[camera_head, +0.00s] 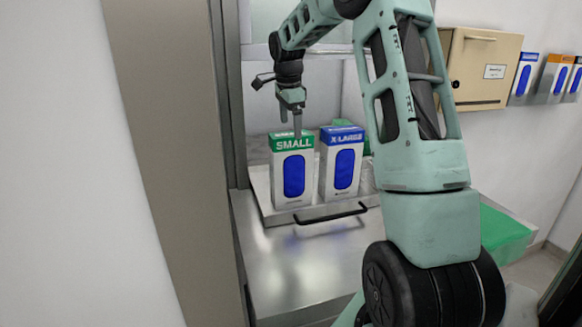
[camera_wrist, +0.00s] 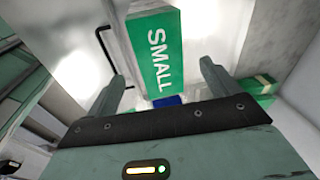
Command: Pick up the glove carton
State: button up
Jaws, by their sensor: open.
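A white glove carton with a green top band marked SMALL (camera_head: 293,172) stands upright on a metal tray (camera_head: 268,206). Its green face with the same word fills the upper middle of the wrist view (camera_wrist: 155,50). A second upright carton, with a blue band marked X-LARGE (camera_head: 341,168), stands just to its right. My gripper (camera_head: 297,130) points down right over the SMALL carton's top. In the wrist view my gripper (camera_wrist: 163,80) is open, its two fingers apart, with the green face showing between and beyond them. I cannot tell whether the fingertips touch the carton.
The tray has a black handle (camera_head: 331,213) at its front, on a bare metal counter (camera_head: 290,262). A tall beige frame post (camera_head: 165,150) stands close on the left. A beige wall cabinet (camera_head: 483,68) and several glove boxes (camera_head: 523,78) hang at the right. Something green lies behind the X-LARGE carton.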

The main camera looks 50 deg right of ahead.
aim_at(291, 134)
jog(key=shift+w+d+f+p, duration=0.1)
jog(key=shift+d+f+p, duration=0.1)
jog(key=shift+f+p, duration=0.95)
jog(key=shift+d+f+p, duration=0.15)
jog(key=shift+f+p, duration=0.75)
jog(key=shift+f, duration=0.6)
jog(key=shift+f+b, duration=0.25)
jog(key=shift+b, duration=0.15)
